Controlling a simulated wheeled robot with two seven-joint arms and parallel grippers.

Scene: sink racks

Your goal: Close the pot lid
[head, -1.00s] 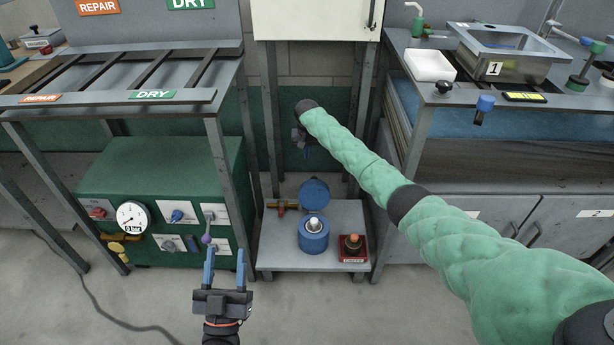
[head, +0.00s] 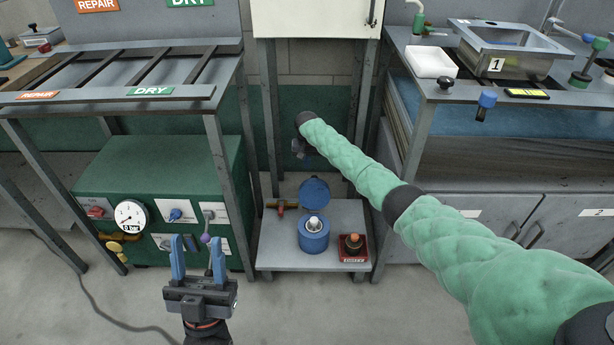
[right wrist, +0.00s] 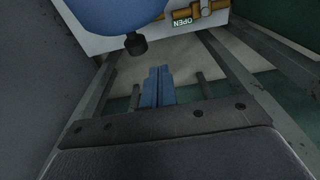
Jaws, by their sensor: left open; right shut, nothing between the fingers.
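The blue pot (head: 313,237) stands on a low grey shelf, with a white piece in its top. Its round blue lid (head: 315,190) stands open, raised behind the pot. In the right wrist view the lid (right wrist: 112,12) fills the top, with a black knob (right wrist: 136,43) hanging at its edge. My right gripper (right wrist: 157,76) is shut and empty, apart from the lid. My left gripper (head: 197,240) is open and empty, in front of the green cabinet.
The low shelf (head: 290,262) also carries a red-based item (head: 352,247) right of the pot and a brass valve (head: 281,206) left of the lid. Grey posts flank the shelf. The green cabinet (head: 155,185) with a gauge stands left.

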